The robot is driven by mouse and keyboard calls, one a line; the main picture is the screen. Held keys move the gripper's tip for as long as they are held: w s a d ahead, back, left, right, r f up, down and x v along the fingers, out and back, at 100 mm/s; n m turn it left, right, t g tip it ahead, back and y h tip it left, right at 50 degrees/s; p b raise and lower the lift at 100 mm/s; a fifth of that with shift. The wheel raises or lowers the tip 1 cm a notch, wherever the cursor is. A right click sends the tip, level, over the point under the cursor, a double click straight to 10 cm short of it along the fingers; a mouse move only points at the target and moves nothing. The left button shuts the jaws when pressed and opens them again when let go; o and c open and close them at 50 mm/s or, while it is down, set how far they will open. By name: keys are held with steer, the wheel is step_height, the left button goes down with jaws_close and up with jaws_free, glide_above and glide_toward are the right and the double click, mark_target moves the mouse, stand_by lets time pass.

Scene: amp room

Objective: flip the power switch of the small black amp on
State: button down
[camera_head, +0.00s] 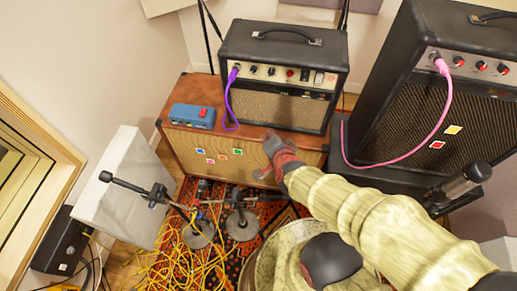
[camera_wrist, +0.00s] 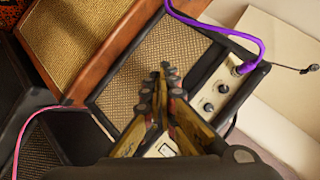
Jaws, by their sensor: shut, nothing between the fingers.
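The small black amp (camera_head: 285,45) stands on a brown wooden cabinet in the head view. Its pale control panel has knobs, a red lamp and, towards the right end, a small switch (camera_head: 319,77). My gripper (camera_head: 273,152) is shut and empty, in front of the cabinet, lower in the picture than the amp's grille. In the wrist view my gripper's fingertips (camera_wrist: 165,70) meet in front of the amp's grille (camera_wrist: 188,52), and the knobs show to the right. The fingers partly cover the panel there, and I cannot tell the switch's position.
A purple cable (camera_head: 228,105) plugs into the amp's left end. A blue pedal (camera_head: 192,116) lies on the brown cabinet (camera_head: 260,143). A larger black amp (camera_head: 440,110) with a pink cable (camera_head: 438,115) stands right. Microphone stands and yellow cables (camera_head: 170,265) crowd the floor.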

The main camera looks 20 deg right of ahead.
steer(key=s+a+r+n+g+y+p, duration=0.1)
steer(key=s+a+r+n+g+y, duration=0.2)
steer(key=s+a+r+n, duration=0.1)
steer(key=shift+s+a+n+g+p, duration=0.3)
steer(key=shift+s+a+n, duration=0.7)
steer(key=shift+n, duration=0.8)
steer(key=shift+w+a, duration=0.1)
steer(key=s+d+r+n+g, duration=0.1)
steer(key=s+r+n, duration=0.2)
steer(key=r, duration=0.5)
steer(key=s+d+r+n, duration=0.1)
steer(key=s+r+n, duration=0.2)
steer(key=r, duration=0.5)
steer(key=shift+s+g+h, duration=0.4)
steer(key=shift+s, duration=0.4)
